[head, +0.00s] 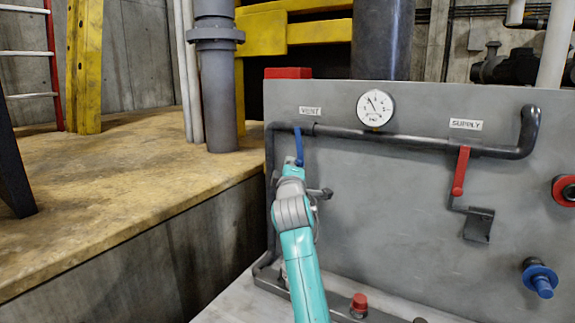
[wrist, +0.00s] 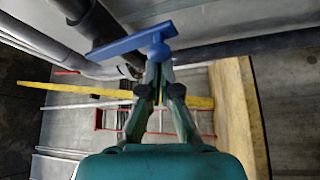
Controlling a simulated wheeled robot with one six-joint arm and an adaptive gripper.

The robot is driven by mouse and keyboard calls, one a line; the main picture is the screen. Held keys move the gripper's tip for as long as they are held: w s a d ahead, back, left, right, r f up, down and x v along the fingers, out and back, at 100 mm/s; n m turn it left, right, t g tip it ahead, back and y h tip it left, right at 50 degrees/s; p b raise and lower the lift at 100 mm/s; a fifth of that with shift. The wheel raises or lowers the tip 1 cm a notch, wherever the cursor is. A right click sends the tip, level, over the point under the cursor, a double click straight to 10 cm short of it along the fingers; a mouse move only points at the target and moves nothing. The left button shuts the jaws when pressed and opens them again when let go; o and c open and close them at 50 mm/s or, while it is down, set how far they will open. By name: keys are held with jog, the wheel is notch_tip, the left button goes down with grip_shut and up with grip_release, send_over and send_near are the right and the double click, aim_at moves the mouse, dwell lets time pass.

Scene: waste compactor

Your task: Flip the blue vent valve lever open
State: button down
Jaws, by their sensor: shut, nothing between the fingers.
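The blue vent valve lever (head: 298,146) hangs down from the pipe just below the VENT label (head: 310,111) in the head view. In the wrist view the blue lever (wrist: 125,42) is a flat bar crossing the upper middle, with a rounded knob at one end. My gripper (wrist: 159,70) is shut and empty, its fingertips right at the knob; I cannot tell whether they touch it. In the head view my gripper (head: 293,166) is at the lever's lower end and partly hidden by my wrist.
A red lever (head: 461,171) hangs under the SUPPLY label (head: 466,124), above a grey bracket (head: 478,225). A gauge (head: 375,107) sits above the dark pipe (head: 400,139). Red and blue knobs (head: 540,277) stick out at the right. A yellow-brown ledge (head: 120,190) lies left.

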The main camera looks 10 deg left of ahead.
jog(key=d+n, duration=0.1)
jog(key=d+n+g, duration=0.1)
jog(key=s+n+g, duration=0.1)
jog(key=shift+d+r+n, duration=0.4)
jog(key=s+d+r+n+g+h, duration=0.1)
jog(key=d+r+n+g+h, duration=0.3)
jog(key=d+r+n, duration=0.1)
jog(key=shift+s+r+n+g, duration=0.4)
jog(key=shift+r+n, duration=0.45)
jog(key=shift+n, duration=0.35)
jog(key=shift+r, duration=0.15)
jog(key=shift+a, duration=0.1)
send_near(300, 163)
jog(key=s+d+r, duration=0.2)
jog(key=s+r, duration=0.2)
jog(key=shift+s+d, duration=0.2)
jog(key=shift+d, duration=0.1)
jog(key=shift+r, duration=0.15)
